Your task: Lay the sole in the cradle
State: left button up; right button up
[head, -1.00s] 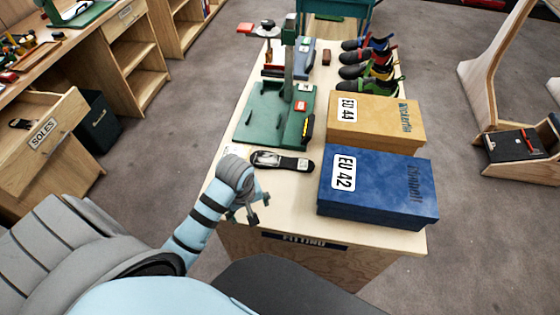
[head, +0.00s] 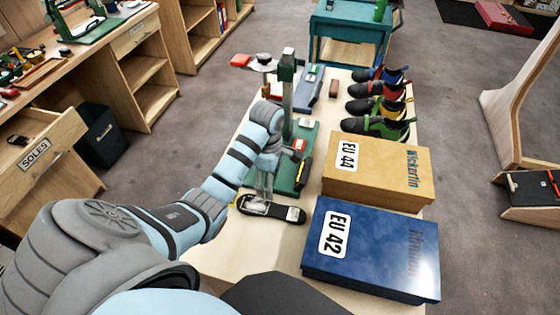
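A long black sole-shaped piece (head: 290,213) lies on the table, with a glossy grey patch on its left part and a small pale label at its right end. My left gripper (head: 264,194) points down over its left part. Whether the fingers touch it, and how far apart they are, I cannot make out. A green base with an upright post (head: 303,148) stands just behind; my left arm hides part of it. I cannot tell for certain which part is the cradle. My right gripper is out of view.
A blue EU 42 box (head: 375,245) and a tan EU 44 box (head: 380,172) stand right of the piece. Several climbing shoes (head: 378,105) line the table's right side behind them. An open drawer marked SOLES (head: 35,153) is at far left.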

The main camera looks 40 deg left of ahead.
pick_arm(q)
notch_tip(320, 180, down, 3)
jog(key=b, duration=0.2)
send_over(271, 209)
jog(key=f, duration=0.5)
jog(key=shift+s+a+f, duration=0.1)
jog(key=shift+s+a, duration=0.05)
jog(key=shift+s, duration=0.2)
jog(key=f, duration=0.4)
jog(key=w+f+b, duration=0.1)
jog(key=f, duration=0.1)
jog(key=shift+s+r, duration=0.2)
jog(key=shift+c, duration=0.7)
jog(key=c, duration=1.4)
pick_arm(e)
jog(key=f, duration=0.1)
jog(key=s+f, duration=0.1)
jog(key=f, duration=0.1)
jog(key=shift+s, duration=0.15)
